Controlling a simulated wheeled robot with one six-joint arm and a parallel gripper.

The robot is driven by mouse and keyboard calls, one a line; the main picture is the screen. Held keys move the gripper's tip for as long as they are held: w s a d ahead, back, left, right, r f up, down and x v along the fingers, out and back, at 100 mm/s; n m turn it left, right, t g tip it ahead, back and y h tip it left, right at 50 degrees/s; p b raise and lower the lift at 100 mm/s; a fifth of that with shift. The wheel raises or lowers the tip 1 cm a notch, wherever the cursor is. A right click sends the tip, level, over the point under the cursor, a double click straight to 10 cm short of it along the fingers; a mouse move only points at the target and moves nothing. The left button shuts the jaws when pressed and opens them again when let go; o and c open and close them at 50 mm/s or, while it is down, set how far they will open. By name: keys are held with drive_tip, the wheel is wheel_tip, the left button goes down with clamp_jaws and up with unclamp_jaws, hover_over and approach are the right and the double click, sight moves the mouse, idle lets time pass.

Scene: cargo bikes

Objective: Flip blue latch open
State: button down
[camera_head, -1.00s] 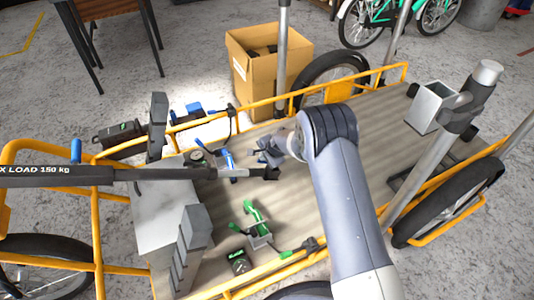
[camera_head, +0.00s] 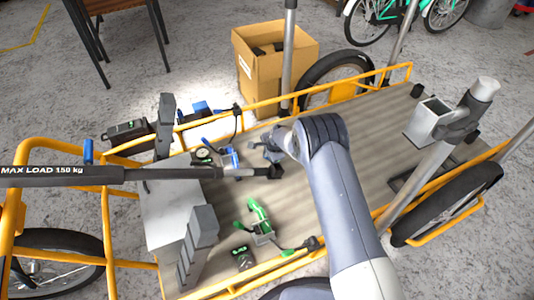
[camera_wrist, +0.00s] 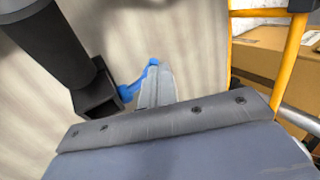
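A blue latch (camera_head: 235,159) stands near the left end of the cargo deck, beside the tip of a black bar (camera_head: 225,172). In the wrist view the blue latch (camera_wrist: 138,80) is a bent lever with a rounded end, close to the bar's dark square end (camera_wrist: 96,98). My gripper (camera_head: 270,149) is to the right of the latch in the head view, low over the deck. In the wrist view the grey tip of my gripper (camera_wrist: 157,88) lies right beside the lever; I cannot tell whether they touch. Its fingers are too hidden to show their opening.
A green latch (camera_head: 259,216) is on the near side of the deck (camera_head: 350,160). The black bar crosses above the deck's left part. Yellow rails (camera_head: 340,93) edge the deck, and a cardboard box (camera_head: 262,75) stands behind it. The deck's middle is bare.

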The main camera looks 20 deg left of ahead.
drive_tip(key=shift+w+f, duration=0.15)
drive_tip(key=shift+w, duration=0.05)
drive_tip(key=w+m+h+b, duration=0.1)
drive_tip(key=b, duration=0.1)
drive_tip(key=w+f+m+h+b, duration=0.1)
drive_tip(key=m+b, duration=0.1)
drive_tip(key=b, duration=0.1)
drive_tip(key=w+d+f+m+g+h+b, duration=0.1)
drive_tip(key=m+b, duration=0.1)
drive_tip(key=b, duration=0.1)
drive_tip(key=shift+w+d, duration=0.1)
drive_tip(key=shift+w, duration=0.1)
drive_tip(key=shift+r, duration=0.2)
drive_tip(key=shift+d, duration=0.1)
drive_tip(key=shift+s+d, duration=0.5)
drive_tip(key=shift+d, duration=0.05)
